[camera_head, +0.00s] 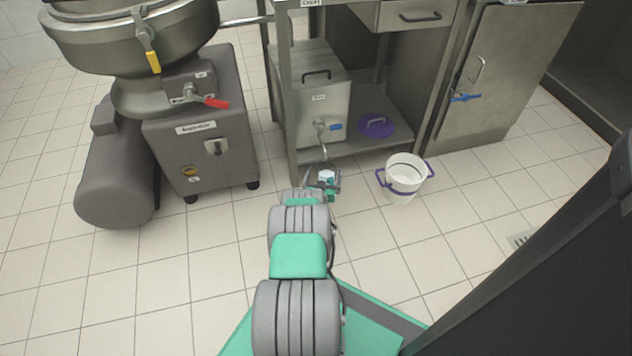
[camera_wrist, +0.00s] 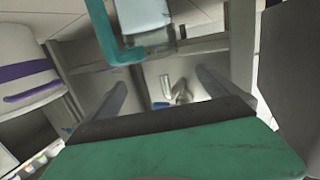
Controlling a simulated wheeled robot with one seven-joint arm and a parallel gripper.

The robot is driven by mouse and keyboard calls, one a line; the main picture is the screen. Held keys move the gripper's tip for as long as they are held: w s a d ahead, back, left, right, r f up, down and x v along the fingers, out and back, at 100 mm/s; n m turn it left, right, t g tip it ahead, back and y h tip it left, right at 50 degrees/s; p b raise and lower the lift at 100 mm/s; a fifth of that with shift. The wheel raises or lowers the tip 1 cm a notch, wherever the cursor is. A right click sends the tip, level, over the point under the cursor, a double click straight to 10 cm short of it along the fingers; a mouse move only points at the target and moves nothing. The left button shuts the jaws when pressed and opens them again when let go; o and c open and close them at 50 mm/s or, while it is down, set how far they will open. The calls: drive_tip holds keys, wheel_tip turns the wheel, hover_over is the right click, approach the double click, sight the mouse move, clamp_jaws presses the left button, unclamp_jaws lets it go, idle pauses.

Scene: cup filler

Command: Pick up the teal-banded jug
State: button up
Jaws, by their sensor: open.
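The jug with teal parts (camera_head: 327,175) is small in the head view, below the tap of the steel tank, with its white opening showing. Its pale body and teal handle (camera_wrist: 105,35) also show at the top edge of the wrist view, partly cut off. My gripper (camera_head: 322,185) is right by the jug in the head view, and the two overlap there. In the wrist view my gripper (camera_wrist: 160,77) has its two grey fingers spread wide, with no jug between them. I cannot tell whether a finger touches the jug.
A white bucket (camera_head: 405,172) with purple handles stands on the floor to the right. The tank (camera_head: 322,112) with a blue-handled tap and a purple lid (camera_head: 377,126) are on the steel shelf. A large grey machine (camera_head: 200,135) stands at left. Floor between is clear.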

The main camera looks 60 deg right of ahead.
sight(326, 177)
drive_tip(key=shift+t+h, duration=0.4)
drive_tip(key=shift+t, duration=0.1)
drive_tip(key=s+a+f, duration=0.1)
drive_tip(key=a, duration=0.1)
drive_tip(key=s+a+f, duration=0.1)
drive_tip(key=a+f, duration=0.1)
drive_tip(key=shift+s+f, duration=0.15)
drive_tip(key=shift+f, duration=0.05)
drive_tip(key=shift+d+f+b, duration=0.2)
drive_tip(key=shift+f+b, duration=0.05)
drive_tip(key=shift+b, duration=0.3)
drive_tip(key=b+x, duration=0.4)
drive_tip(key=x, duration=0.3)
drive_tip(key=shift+r, duration=0.15)
drive_tip(key=shift+c, duration=0.6)
drive_tip(key=c, duration=1.9)
drive_tip(key=shift+r, duration=0.1)
drive_tip(key=shift+c, duration=0.5)
